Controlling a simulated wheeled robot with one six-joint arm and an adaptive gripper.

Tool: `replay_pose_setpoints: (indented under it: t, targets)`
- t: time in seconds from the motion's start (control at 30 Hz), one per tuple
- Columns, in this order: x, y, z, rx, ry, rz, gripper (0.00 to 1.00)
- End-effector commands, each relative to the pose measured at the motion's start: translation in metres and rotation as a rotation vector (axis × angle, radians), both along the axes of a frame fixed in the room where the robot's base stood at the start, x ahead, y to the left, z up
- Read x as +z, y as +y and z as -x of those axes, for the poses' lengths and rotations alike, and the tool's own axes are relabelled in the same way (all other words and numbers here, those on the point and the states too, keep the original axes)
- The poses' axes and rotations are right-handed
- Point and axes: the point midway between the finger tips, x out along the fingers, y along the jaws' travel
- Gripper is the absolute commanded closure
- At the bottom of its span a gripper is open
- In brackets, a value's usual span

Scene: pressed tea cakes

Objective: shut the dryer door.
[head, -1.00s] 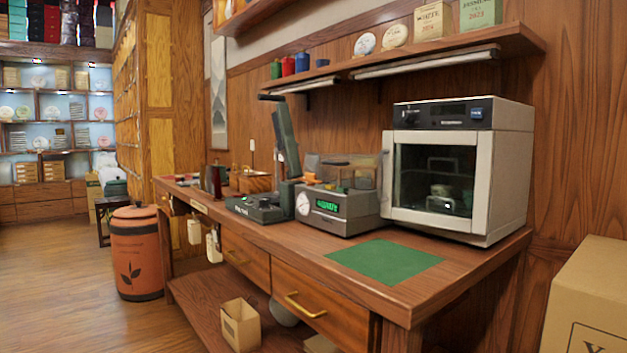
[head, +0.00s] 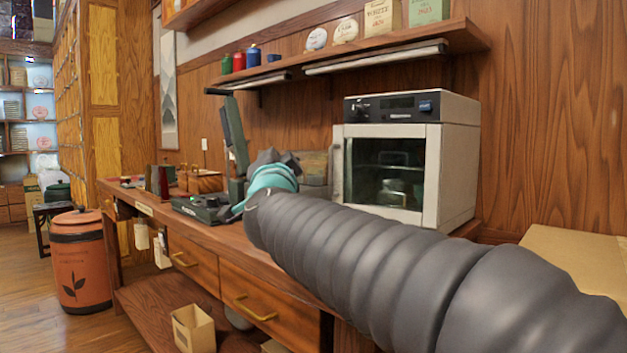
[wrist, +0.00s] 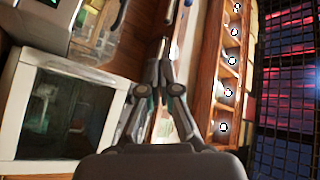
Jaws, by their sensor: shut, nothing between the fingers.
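The dryer is a pale box with a dark control panel (head: 390,106), standing at the right end of the wooden counter. Its door (head: 433,170) has a pale frame, a dark glass pane and a handle on the left side. The door lies at or close to the dryer's front; I cannot tell whether a narrow gap is left. In the wrist view the door (wrist: 75,66) is at the left, tilted. My gripper (wrist: 161,48) is shut and empty, apart from the door in that picture. In the head view my gripper (head: 268,158) is left of the dryer, partly hidden by my arm.
A green-black press (head: 236,135) stands left of my gripper on the counter (head: 225,234). A shelf (head: 400,58) with boxes and tins hangs above. A cardboard box (head: 575,255) is at the right, and an orange bin (head: 80,262) stands on the floor at the left.

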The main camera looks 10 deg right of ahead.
Motion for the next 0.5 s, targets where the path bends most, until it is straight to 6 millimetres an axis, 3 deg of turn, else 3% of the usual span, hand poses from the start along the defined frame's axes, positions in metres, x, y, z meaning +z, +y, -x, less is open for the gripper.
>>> replay_pose_setpoints:
  t: [0.1,0.2,0.5]
  targets:
    - [0.023,-0.005,-0.022,-0.143,-0.095,-0.196,1.00]
    - [0.026,-0.011,-0.031,-0.283,-0.141,-0.356,1.00]
    - [-0.024,-0.006,-0.024,-0.670,-0.122,-0.688,1.00]
